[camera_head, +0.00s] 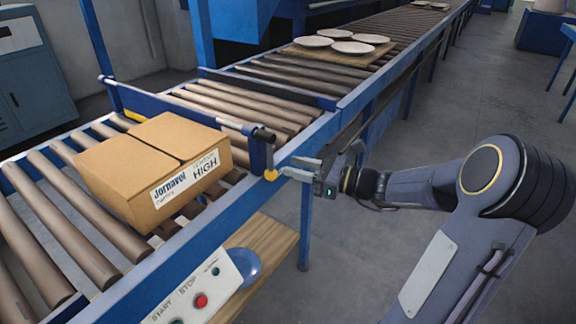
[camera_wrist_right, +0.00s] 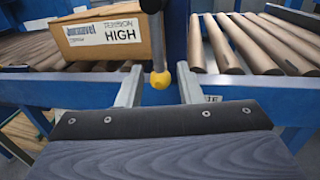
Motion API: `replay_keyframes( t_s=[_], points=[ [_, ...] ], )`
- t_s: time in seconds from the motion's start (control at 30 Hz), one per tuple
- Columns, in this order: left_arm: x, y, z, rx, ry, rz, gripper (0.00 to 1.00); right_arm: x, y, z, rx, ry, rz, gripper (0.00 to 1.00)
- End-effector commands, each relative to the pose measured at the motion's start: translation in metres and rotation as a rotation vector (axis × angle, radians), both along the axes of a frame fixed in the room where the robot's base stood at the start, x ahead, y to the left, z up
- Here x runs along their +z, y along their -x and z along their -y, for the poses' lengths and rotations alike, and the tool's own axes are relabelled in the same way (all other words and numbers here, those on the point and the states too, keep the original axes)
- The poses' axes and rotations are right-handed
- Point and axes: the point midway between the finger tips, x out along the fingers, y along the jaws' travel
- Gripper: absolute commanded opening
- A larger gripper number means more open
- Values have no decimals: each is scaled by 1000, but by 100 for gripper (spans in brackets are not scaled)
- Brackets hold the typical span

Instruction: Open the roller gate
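The roller gate is a blue frame (camera_head: 257,153) across the conveyor, just behind the cardboard box; its blue panel also shows in the right wrist view (camera_wrist_right: 176,42). A yellow knob (camera_head: 271,175) sits at its near end, by the conveyor's side rail. In the right wrist view the knob (camera_wrist_right: 160,79) hangs at the bottom of a grey rod, between the fingertips, with a gap on both sides. My right gripper (camera_head: 289,166) is open at the knob. The gripper's fingers (camera_wrist_right: 159,85) appear on either side of it. My left gripper is not in view.
The cardboard box (camera_head: 150,165) marked HIGH lies on the rollers, close to the gate. Several plates (camera_head: 352,47) lie on a board farther up the conveyor. A START/STOP panel (camera_head: 198,292) and a wooden shelf (camera_head: 268,247) are at the near side.

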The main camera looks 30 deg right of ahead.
Motion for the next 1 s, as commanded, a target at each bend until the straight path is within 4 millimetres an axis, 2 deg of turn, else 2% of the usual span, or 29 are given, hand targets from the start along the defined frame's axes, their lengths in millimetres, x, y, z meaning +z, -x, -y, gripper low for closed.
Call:
replay_keyframes(
  t_s=[0.4, 0.53, 0.8, 1.0],
  points=[
    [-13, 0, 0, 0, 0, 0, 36, 0, -51, -36, 5, 2, 2, 33],
    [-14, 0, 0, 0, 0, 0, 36, 0, -57, -40, 4, 3, 1, 33],
    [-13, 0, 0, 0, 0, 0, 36, 1, -58, -41, 4, 4, 1, 33],
    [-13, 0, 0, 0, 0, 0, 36, 1, -58, -41, 3, 4, 1, 7]
  ],
)
